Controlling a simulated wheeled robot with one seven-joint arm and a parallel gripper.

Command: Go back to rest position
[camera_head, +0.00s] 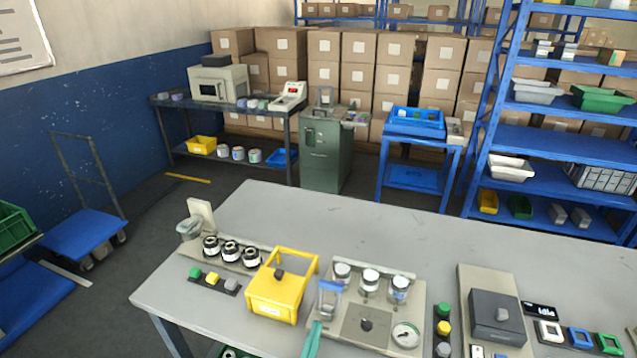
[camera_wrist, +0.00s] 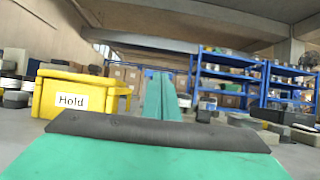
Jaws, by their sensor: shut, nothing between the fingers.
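My gripper (camera_head: 313,338) shows as a teal piece at the lower edge of the head view, low over the front of the grey table (camera_head: 330,212). It is just right of the yellow box (camera_head: 276,296) and in front of the left part of the gauge panel. In the wrist view, the teal fingers of my gripper (camera_wrist: 160,112) fill the lower middle, one with a dark edge. They are shut and hold nothing. The yellow box, labelled "Hold" (camera_wrist: 72,101), stands close on the left there. The rest of my arm is out of the head view.
The gauge panel (camera_head: 366,322) with several capped cylinders and a blue clip-like part (camera_head: 330,299) stands close by. Coloured buttons (camera_head: 443,328) and a grey switch box (camera_head: 497,318) are to the right. The table's back half is clear.

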